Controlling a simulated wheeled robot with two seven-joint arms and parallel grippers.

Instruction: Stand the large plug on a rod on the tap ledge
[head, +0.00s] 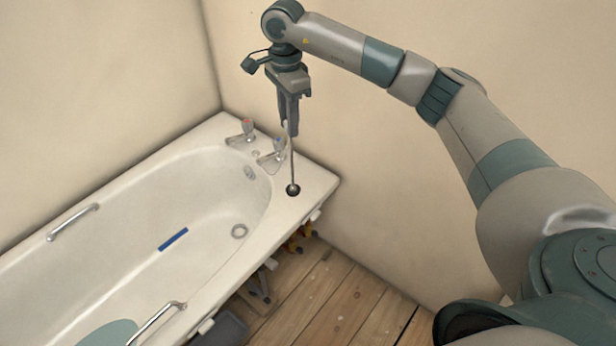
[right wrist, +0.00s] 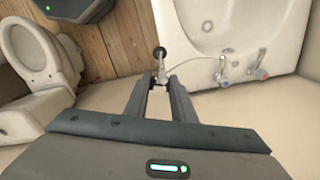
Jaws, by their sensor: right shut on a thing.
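The large plug (head: 293,190) is a dark round piece at the lower end of a thin metal rod (head: 292,155). My right gripper (head: 288,128) points down and is shut on the upper part of the rod. The rod hangs nearly upright, with the plug low at the tap ledge (head: 316,182), to the right of the taps. In the right wrist view the plug (right wrist: 160,53) shows beyond the fingertips (right wrist: 161,82), by the ledge's edge. I cannot tell whether the plug touches the ledge. My left gripper is not in view.
Two taps, one red-topped (head: 247,127) and one blue-topped (head: 279,147), stand left of the rod. Walls rise behind the ledge. A toilet (right wrist: 30,55) shows in the right wrist view.

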